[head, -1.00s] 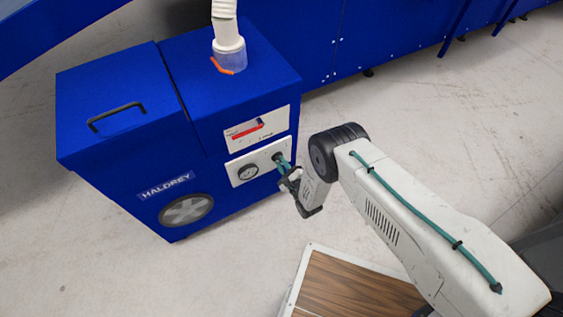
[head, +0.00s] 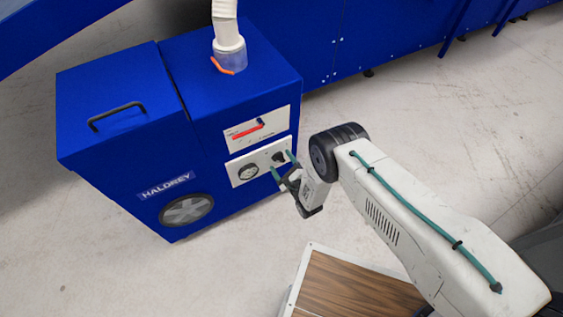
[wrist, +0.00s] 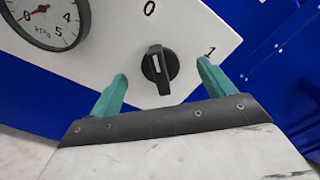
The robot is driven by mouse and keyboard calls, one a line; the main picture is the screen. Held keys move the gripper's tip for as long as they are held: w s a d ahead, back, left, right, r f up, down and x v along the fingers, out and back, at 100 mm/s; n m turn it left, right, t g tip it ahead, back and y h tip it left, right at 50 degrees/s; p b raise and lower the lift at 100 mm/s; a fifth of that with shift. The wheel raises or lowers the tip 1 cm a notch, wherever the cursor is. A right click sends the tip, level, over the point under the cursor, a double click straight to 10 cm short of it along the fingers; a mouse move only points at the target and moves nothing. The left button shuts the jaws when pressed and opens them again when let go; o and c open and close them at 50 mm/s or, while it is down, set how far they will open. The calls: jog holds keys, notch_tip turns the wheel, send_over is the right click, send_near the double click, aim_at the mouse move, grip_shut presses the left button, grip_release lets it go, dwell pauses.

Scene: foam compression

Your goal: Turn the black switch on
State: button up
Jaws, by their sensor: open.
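The black switch (wrist: 158,68) is a rotary knob on a white panel. In the wrist view its ridge points up, roughly towards the printed 0 (wrist: 150,8); the printed 1 (wrist: 210,50) is to its right. My gripper (wrist: 162,71) is open, with one teal finger on each side of the knob and visible gaps between. In the head view my gripper (head: 282,162) is at the panel's right end, with the switch (head: 279,157) visible between the spread fingertips.
The panel (head: 262,161) is on the front of a blue machine (head: 110,130). A pressure gauge (wrist: 47,18) is left of the switch, its needle near 0. A white hose (head: 226,30) enters the machine's top. A wooden-topped surface (head: 345,290) is at the bottom; bare floor lies between.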

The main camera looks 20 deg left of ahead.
jog(key=v, duration=0.7)
dwell(0.7)
jog(key=shift+a, duration=0.1)
dwell(0.3)
